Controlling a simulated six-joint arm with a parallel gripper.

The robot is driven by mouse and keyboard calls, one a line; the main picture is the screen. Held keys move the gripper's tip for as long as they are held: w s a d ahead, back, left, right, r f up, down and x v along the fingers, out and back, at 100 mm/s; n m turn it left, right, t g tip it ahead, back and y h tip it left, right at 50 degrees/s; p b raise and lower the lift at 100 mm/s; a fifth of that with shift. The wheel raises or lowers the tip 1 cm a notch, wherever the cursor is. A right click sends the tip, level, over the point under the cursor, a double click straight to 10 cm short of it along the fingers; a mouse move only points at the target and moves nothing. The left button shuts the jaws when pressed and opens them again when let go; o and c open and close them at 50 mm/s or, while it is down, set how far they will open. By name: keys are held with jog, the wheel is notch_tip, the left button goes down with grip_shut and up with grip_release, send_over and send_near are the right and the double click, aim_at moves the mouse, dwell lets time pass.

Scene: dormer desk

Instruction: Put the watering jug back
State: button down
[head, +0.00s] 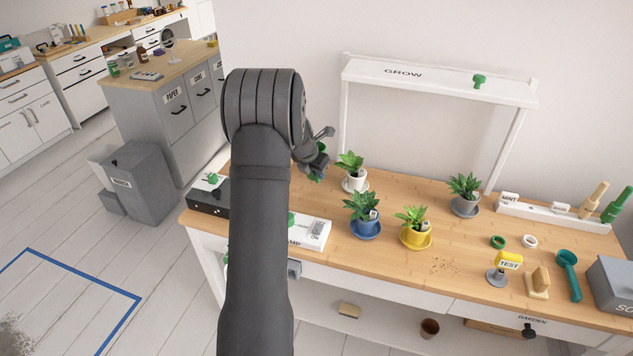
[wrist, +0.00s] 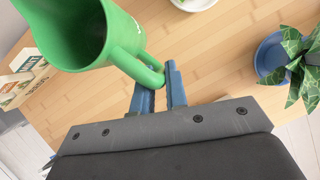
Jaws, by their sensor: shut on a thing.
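The green watering jug (wrist: 72,38) fills the upper left of the wrist view, its open top facing the camera. My gripper (wrist: 160,88) has its blue fingers closed on the jug's handle (wrist: 150,72). In the head view my gripper (head: 317,163) is at the back left of the desk (head: 385,262), left of the white-potted plant (head: 352,180). My arm hides nearly all of the jug there. I cannot tell whether the jug touches the desk top.
Plants in a blue pot (head: 364,229), a yellow pot (head: 415,236) and a grey pot (head: 465,206) stand to the right. The white GROW frame (head: 435,86) spans the back. A black box (head: 208,203) and white lamp box (head: 312,236) lie at the left front.

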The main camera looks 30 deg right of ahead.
aim_at(316, 180)
jog(key=shift+w+f, duration=0.1)
jog(key=shift+f, duration=1.9)
jog(key=shift+f, duration=0.15)
jog(key=c, duration=1.4)
grip_release()
jog(key=shift+c, duration=0.2)
jog(key=v, duration=1.2)
